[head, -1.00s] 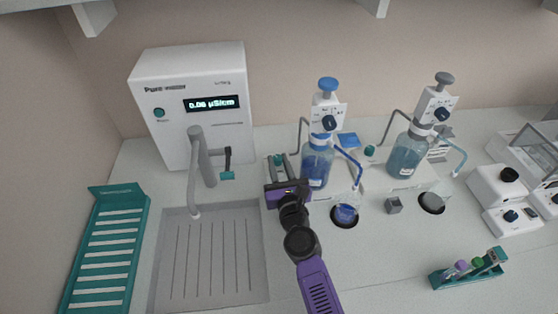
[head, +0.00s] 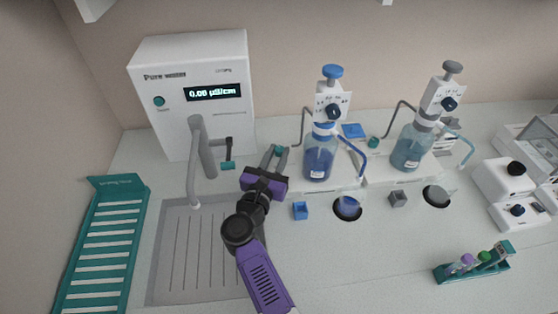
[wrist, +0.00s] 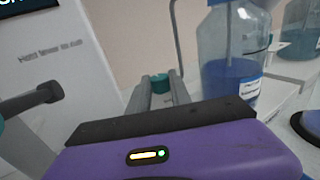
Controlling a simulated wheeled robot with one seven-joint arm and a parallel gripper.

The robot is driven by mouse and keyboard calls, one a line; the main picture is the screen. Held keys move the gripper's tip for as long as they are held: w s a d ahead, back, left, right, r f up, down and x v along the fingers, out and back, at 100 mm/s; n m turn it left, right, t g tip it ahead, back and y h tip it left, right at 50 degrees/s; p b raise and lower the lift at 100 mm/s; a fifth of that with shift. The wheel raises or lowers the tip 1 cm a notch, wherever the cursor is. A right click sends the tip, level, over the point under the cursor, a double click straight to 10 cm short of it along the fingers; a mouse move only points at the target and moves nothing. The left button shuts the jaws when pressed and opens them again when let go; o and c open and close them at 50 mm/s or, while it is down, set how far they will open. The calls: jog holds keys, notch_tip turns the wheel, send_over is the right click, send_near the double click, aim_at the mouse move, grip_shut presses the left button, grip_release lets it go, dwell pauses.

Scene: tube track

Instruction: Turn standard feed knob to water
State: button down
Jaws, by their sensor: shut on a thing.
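A small teal knob (head: 278,150) sits on the white base left of the blue-liquid bottle (head: 318,158). I take it as the standard feed knob; its marking cannot be read. My gripper (head: 274,155) reaches it from the front left, its two grey fingers shut on its sides. In the wrist view the knob (wrist: 160,83) shows between the fingertips. The fingers partly hide it, so its pointer setting cannot be told.
The pure-water unit (head: 195,115) and its grey spout (head: 196,165) stand left of my gripper. A second teal knob (head: 373,142) and teal bottle (head: 409,149) are at right. A blue block (head: 300,211) and a grey block (head: 398,198) sit in front.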

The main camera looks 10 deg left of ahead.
jog(key=shift+a+f+m+g+h+b, duration=0.3)
jog(key=shift+m+h+b, duration=0.65)
jog(key=shift+b, duration=0.95)
jog(key=shift+d+f+m+g+h+b, duration=0.1)
jog(key=shift+m+g+h+b, duration=0.4)
jog(key=shift+h+b, duration=1.05)
jog(key=shift+w+r+b, duration=0.1)
jog(key=shift+b, duration=0.6)
jog(key=shift+r+m+g+h+b, duration=0.3)
jog(key=shift+m+h+b, duration=0.15)
jog(key=shift+b, duration=0.35)
jog(key=c, duration=1.2)
grip_release()
jog(key=shift+a, duration=0.1)
jog(key=shift+b+v, duration=0.6)
jog(key=shift+v, duration=3.25)
